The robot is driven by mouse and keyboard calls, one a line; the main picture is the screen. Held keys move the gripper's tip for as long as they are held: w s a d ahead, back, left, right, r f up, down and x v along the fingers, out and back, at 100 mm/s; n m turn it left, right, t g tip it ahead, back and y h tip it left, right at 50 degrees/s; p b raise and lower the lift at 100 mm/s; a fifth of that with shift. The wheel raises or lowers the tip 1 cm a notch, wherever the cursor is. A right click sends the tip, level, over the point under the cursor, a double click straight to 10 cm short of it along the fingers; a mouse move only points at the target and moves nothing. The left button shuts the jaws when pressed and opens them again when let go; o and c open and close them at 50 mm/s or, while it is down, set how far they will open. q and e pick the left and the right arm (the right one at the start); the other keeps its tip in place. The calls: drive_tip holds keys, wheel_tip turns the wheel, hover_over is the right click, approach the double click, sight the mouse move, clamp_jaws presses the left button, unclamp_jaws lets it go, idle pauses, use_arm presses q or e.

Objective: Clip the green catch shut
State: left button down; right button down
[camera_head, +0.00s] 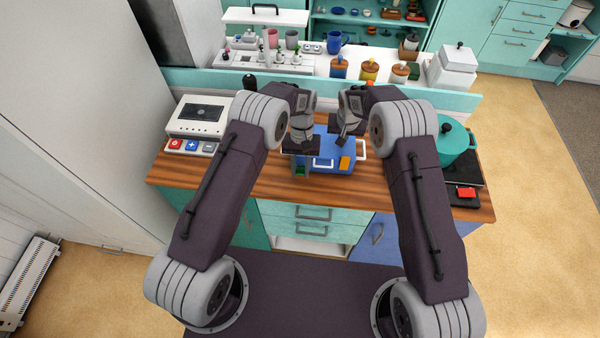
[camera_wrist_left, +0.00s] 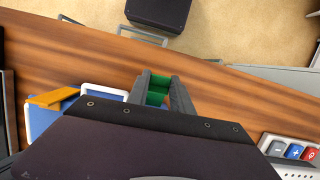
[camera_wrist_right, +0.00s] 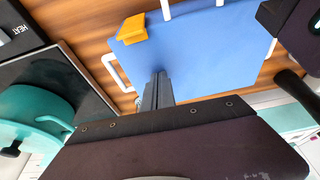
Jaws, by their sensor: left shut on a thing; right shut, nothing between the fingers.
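A blue box (camera_head: 325,159) with white handles stands on the wooden counter. An orange catch (camera_head: 345,163) is on its near side, and it also shows in the right wrist view (camera_wrist_right: 132,28). The green catch (camera_head: 300,170) is at the box's left front. My left gripper (camera_wrist_left: 160,84) is shut on the green catch (camera_wrist_left: 157,90), which shows between its fingers in the left wrist view. Whether the catch is latched is hidden. My right gripper (camera_wrist_right: 158,86) is shut and empty at the blue box, near its right side.
A white appliance (camera_head: 200,115) with red and blue buttons (camera_head: 190,146) is at the counter's left. A teal pot (camera_head: 455,141) and a black hob (camera_head: 468,180) are at the right. Cups and canisters (camera_head: 370,71) stand behind. The counter's front strip (camera_head: 260,188) is clear.

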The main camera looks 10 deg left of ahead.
sight(300, 171)
use_arm(q)
drive_tip(key=shift+w+r+g, duration=0.1)
drive_tip(key=shift+w+g, duration=0.25)
drive_tip(key=shift+g, duration=0.25)
drive_tip(key=shift+r, duration=0.1)
drive_tip(key=shift+g, duration=0.3)
drive_tip(key=c, duration=1.1)
unclamp_jaws()
drive_tip(key=shift+r, duration=0.1)
wheel_tip(300, 171, up, 10)
drive_tip(key=shift+s+r, duration=0.1)
drive_tip(key=shift+s, duration=0.05)
